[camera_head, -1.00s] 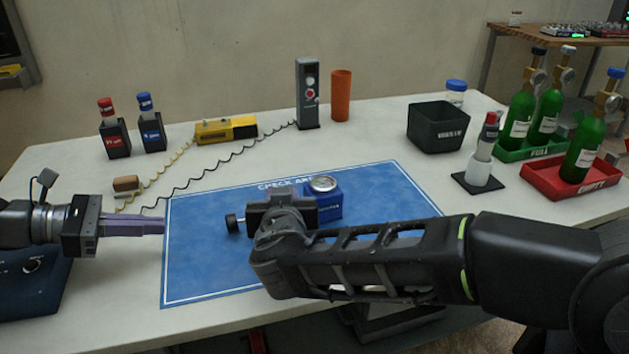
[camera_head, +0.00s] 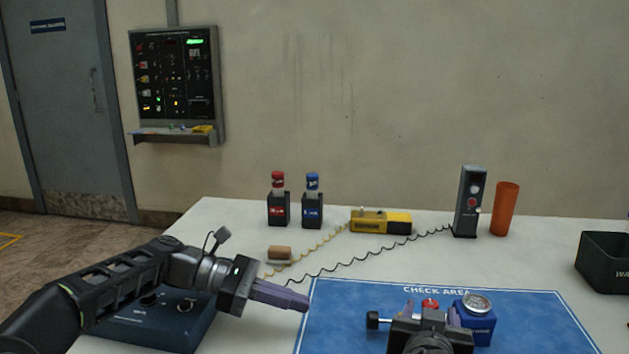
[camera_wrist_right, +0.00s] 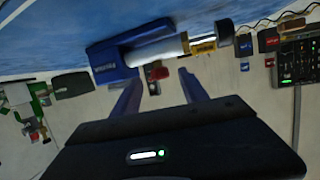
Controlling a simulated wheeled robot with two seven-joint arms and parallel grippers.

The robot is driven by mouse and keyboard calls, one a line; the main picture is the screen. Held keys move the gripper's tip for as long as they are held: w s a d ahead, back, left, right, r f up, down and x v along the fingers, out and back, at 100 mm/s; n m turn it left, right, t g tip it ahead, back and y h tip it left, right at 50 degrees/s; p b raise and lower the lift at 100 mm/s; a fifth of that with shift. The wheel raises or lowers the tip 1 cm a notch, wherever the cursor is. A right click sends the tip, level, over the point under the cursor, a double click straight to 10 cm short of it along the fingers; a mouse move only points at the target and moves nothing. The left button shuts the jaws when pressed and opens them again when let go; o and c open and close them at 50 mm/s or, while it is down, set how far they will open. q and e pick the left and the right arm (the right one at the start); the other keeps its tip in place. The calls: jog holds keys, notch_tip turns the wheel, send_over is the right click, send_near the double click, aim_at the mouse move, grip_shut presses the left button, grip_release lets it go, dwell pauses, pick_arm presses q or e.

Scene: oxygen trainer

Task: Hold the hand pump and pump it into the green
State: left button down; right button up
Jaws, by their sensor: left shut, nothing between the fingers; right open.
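The hand pump is a blue block (camera_head: 478,331) with a round gauge (camera_head: 477,303) on top, standing on the blue check-area mat (camera_head: 535,310). Its black knob (camera_head: 373,320) sticks out to the left. In the right wrist view its white barrel (camera_wrist_right: 155,51) and brass collar (camera_wrist_right: 203,44) show, with a red part (camera_wrist_right: 157,72) below them. My right gripper (camera_head: 431,310) is open in front of the pump, its fingers (camera_wrist_right: 158,88) apart, the barrel beyond their tips. My left gripper (camera_head: 305,303) is shut and empty, at the mat's left edge.
A red-capped bottle (camera_head: 278,185), a blue-capped bottle (camera_head: 312,186), a yellow device (camera_head: 381,221), a grey meter (camera_head: 468,202) and an orange cup (camera_head: 505,209) stand at the back. A black bin (camera_head: 604,262) is at the right. A wall panel (camera_head: 175,75) hangs behind.

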jog(key=v, duration=0.8)
